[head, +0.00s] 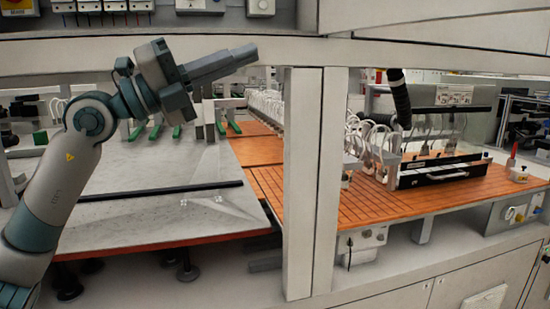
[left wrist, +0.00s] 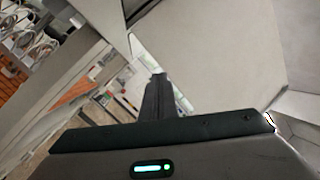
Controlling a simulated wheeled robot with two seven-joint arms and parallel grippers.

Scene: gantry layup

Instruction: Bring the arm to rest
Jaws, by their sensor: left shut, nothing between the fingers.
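My left arm (head: 68,172) comes in from the left of the head view, bent upward. My left gripper (head: 246,56) is raised and points to the right, in front of the upper beam of the gantry. Its fingers are shut with nothing between them. In the left wrist view the closed fingers (left wrist: 158,97) stick up past the dark gripper body. My right gripper is in neither view.
A white gantry post (head: 305,180) stands to the right of the gripper. A grey plate table (head: 150,205) lies below the arm. An orange slatted table (head: 400,207) with a black-framed unit (head: 440,172) lies right of the post. A pale beam (head: 180,55) crosses close behind the gripper.

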